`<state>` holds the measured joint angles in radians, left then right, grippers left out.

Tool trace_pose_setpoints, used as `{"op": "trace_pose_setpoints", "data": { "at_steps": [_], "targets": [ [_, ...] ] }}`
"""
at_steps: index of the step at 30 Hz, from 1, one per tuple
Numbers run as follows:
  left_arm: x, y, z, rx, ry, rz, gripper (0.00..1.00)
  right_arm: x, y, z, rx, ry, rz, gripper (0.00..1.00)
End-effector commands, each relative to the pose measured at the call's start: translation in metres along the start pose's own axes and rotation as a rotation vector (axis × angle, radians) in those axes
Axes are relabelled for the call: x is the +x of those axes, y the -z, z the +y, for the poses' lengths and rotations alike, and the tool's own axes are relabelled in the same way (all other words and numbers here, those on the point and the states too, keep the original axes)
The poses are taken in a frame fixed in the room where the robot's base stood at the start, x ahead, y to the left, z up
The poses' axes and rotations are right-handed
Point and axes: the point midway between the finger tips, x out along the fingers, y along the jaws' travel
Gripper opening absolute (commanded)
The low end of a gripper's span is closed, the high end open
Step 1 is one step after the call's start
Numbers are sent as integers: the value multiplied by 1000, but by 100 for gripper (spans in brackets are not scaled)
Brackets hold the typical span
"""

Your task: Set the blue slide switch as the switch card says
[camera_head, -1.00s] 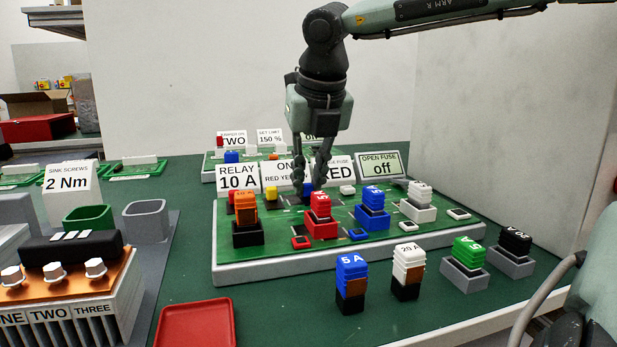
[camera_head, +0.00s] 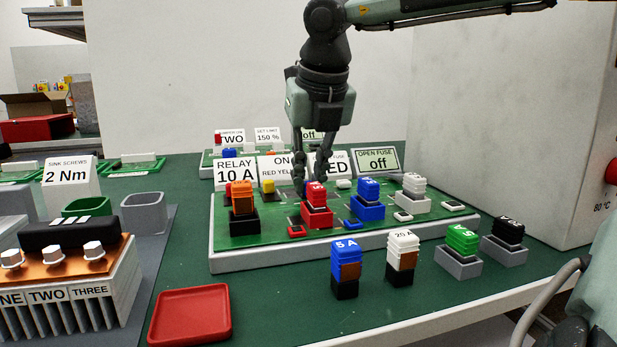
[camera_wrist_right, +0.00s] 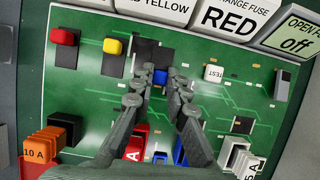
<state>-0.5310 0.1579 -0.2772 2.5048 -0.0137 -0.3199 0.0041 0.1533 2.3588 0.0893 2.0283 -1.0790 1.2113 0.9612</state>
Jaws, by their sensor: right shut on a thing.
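The blue slide switch (camera_wrist_right: 160,76) sits at the near end of its dark track on the green board, between my right fingertips in the wrist view. My right gripper (camera_wrist_right: 160,73) is shut on it. In the head view the right gripper (camera_head: 312,188) reaches down behind the red fuse, and its fingers hide the blue switch. The switch card (camera_head: 278,168) reads ON, RED YELLOW; part is covered by the fingers. The red switch (camera_wrist_right: 65,37) and yellow switch (camera_wrist_right: 112,46) sit at the far ends of their tracks. My left gripper is out of view.
Red (camera_head: 317,195), blue (camera_head: 368,190), white (camera_head: 413,184) and orange (camera_head: 242,198) blocks stand on the board close to the gripper. Cards, including OPEN FUSE off (camera_head: 377,161), line its back edge. A red tray (camera_head: 190,318) lies in front at the left.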

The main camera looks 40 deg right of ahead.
Motion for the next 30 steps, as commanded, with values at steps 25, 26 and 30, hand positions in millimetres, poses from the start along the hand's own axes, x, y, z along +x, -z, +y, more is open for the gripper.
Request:
{"op": "trace_pose_setpoints", "data": {
  "at_steps": [25, 26, 30],
  "targets": [
    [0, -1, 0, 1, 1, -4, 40, -32, 0, 0, 1, 0, -1, 36],
    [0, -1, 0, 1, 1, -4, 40, -38, 0, 0, 1, -1, -2, 36],
    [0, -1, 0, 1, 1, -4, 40, -70, 0, 0, 1, -1, -1, 36]
  ]
}}
